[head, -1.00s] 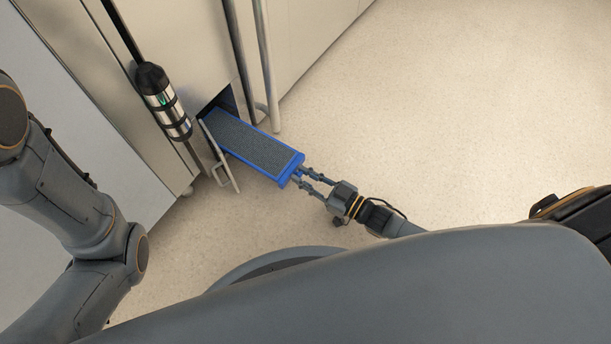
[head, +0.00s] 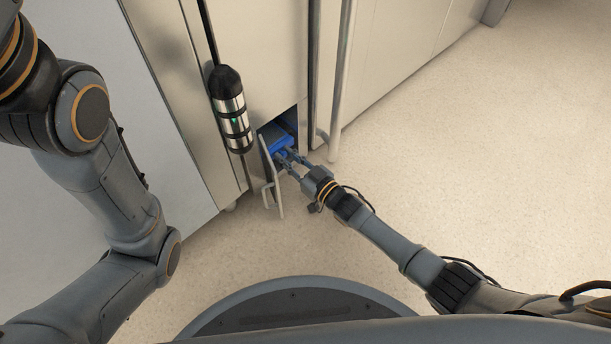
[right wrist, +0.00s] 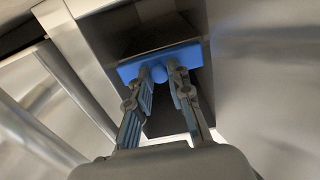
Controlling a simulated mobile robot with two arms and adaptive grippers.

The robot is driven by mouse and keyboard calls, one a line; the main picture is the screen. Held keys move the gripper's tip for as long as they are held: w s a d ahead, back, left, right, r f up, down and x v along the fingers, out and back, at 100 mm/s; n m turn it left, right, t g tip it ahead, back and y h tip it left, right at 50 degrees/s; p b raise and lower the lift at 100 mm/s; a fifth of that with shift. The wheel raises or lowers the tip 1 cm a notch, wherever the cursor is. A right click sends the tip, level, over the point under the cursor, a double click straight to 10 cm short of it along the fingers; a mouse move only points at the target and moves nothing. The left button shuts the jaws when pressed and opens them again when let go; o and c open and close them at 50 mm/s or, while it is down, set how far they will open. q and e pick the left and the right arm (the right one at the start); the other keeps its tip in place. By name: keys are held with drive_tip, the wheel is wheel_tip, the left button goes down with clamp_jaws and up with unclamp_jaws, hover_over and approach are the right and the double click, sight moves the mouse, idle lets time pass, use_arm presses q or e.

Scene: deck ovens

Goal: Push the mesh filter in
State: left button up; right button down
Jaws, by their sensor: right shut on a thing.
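The mesh filter (head: 279,145) sits mostly inside a dark slot (head: 291,121) low in the steel oven front. Only its blue front end and a short part behind it show in the head view. In the right wrist view its blue front bar (right wrist: 190,54) spans the opening, with a round blue knob in the middle. My right gripper (head: 287,159) is at the slot mouth. Its fingers (right wrist: 163,74) are shut on the blue knob from both sides. My left arm shows at the left, but its gripper is out of view.
An open flap with a bent handle (head: 268,171) stands just left of the slot. A black and silver cylinder (head: 231,110) hangs above left. Vertical steel bars (head: 342,80) rise to the right of the slot. The floor (head: 480,150) at right is clear.

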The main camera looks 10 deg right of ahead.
drive_tip(key=shift+x, duration=0.85)
drive_tip(key=shift+w+a, duration=0.1)
drive_tip(key=shift+w, duration=0.1)
drive_tip(key=shift+r, duration=0.1)
drive_tip(key=c, duration=1.2)
unclamp_jaws()
drive_tip(key=shift+a, duration=0.2)
drive_tip(key=v, duration=1.2)
drive_tip(key=shift+d, duration=0.15)
